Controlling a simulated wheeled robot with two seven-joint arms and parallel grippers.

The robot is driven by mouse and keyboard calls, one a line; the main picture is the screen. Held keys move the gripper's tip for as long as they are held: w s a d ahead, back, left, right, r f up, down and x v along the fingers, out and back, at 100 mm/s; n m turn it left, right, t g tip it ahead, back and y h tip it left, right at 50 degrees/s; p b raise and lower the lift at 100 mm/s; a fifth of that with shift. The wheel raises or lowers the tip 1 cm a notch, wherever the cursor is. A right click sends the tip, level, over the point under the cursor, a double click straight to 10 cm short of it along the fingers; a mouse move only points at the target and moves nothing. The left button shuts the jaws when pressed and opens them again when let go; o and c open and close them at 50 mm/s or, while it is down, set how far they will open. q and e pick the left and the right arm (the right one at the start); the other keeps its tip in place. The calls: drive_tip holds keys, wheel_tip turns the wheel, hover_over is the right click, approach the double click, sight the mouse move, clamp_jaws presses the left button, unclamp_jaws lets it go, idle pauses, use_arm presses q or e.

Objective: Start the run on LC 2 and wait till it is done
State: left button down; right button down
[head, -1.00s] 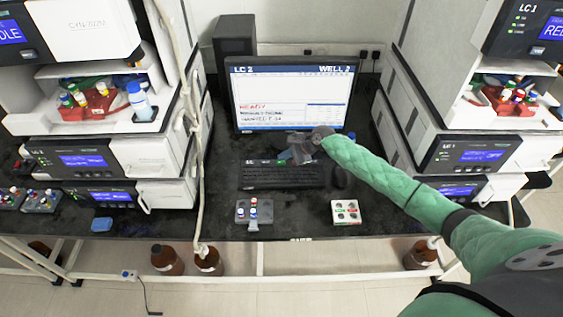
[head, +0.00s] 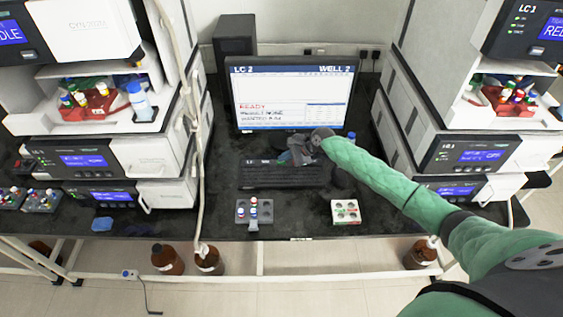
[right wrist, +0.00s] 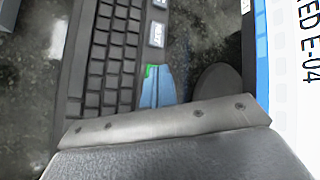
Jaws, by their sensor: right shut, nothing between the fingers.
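The monitor (head: 290,100) stands at the back of the bench, headed LC 2 and WELL 2, with READY in red and smaller lines below. In the right wrist view its screen (right wrist: 300,60) shows the end of a line, "TED E-04". The black keyboard (head: 280,178) lies before it; it also shows in the right wrist view (right wrist: 105,60), with white-labelled keys along its edge nearest the screen. My right gripper (head: 287,158) is shut and empty over the keyboard's back edge. Its fingertips (right wrist: 153,82) are close to those keys; contact cannot be told. My left gripper is out of view.
A grey vial rack (head: 254,212) and a white rack (head: 345,212) stand at the bench's front. Instrument stacks flank the monitor, the right one (head: 470,155) near my arm. A pale hose (head: 201,180) hangs on the left. A blue cloth (head: 102,224) lies at the front left.

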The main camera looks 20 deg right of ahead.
sight(285, 162)
drive_tip(key=shift+f, duration=0.2)
idle(0.5)
drive_tip(key=shift+r+p, duration=0.85)
drive_tip(key=shift+p, duration=0.1)
drive_tip(key=shift+r+p, duration=2.4)
drive_tip(key=shift+r, duration=0.1)
idle(3.9)
